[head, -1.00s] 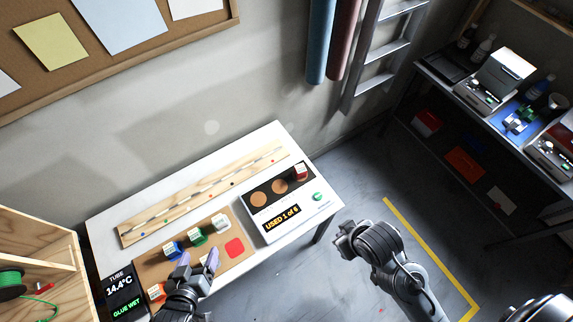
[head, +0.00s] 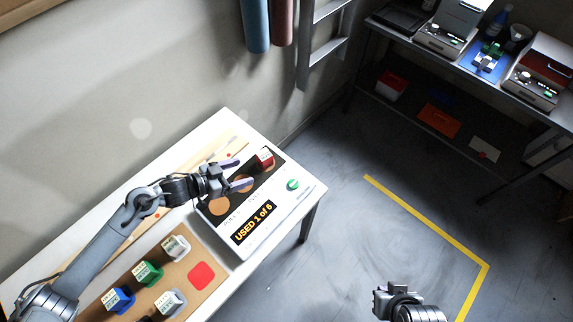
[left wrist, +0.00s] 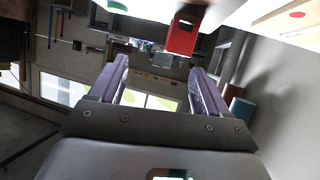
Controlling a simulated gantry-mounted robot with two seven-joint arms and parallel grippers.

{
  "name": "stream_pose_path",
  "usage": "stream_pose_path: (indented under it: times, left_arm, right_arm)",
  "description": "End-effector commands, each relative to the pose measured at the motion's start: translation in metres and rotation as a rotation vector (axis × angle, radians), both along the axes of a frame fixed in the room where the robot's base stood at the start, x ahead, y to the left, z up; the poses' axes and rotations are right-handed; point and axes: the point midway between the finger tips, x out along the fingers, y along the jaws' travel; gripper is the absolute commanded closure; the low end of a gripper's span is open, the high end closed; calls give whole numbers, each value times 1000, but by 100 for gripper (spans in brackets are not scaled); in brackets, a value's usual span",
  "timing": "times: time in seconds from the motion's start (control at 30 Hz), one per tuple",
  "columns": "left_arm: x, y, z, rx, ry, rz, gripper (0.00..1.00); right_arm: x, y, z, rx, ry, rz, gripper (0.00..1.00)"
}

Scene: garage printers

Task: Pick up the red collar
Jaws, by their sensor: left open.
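The red collar (head: 264,159), a small red block-like piece with a pale label, sits on the far circle of the black panel on the white tray (head: 246,252). My left gripper (head: 246,172) is open and empty over the panel, its fingers pointing toward the collar and just short of it. In the left wrist view the red collar (left wrist: 183,36) appears beyond the open fingers (left wrist: 158,66), a little right of the middle of the gap. My right gripper (head: 392,292) is at the bottom of the head view, away from the table; its fingers are not clear.
Blue (head: 119,299), green (head: 149,272) and white (head: 176,247) labelled pieces stand on a tan board beside a flat red square (head: 201,275). A green button-like piece (head: 292,184) is on the tray.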

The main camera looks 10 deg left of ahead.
Motion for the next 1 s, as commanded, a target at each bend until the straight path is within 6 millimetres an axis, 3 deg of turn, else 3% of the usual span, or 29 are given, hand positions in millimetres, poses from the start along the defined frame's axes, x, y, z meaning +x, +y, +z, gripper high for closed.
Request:
stream_pose_path:
  times: [0.03,0.2,0.6,1.0]
  left_arm:
    - [7,5,-7,15,-19,-1,23]
    - [23,12,-2,35,-60,-1,23]
    - [59,-15,-15,32,-71,2,23]
    - [81,-33,-26,32,-72,1,23]
  right_arm:
    - [0,0,-16,-1,-1,0,100]
    - [2,-2,-30,-5,-5,2,100]
    - [2,-4,-38,-14,-6,7,100]
    - [1,-2,-43,-5,-4,2,100]
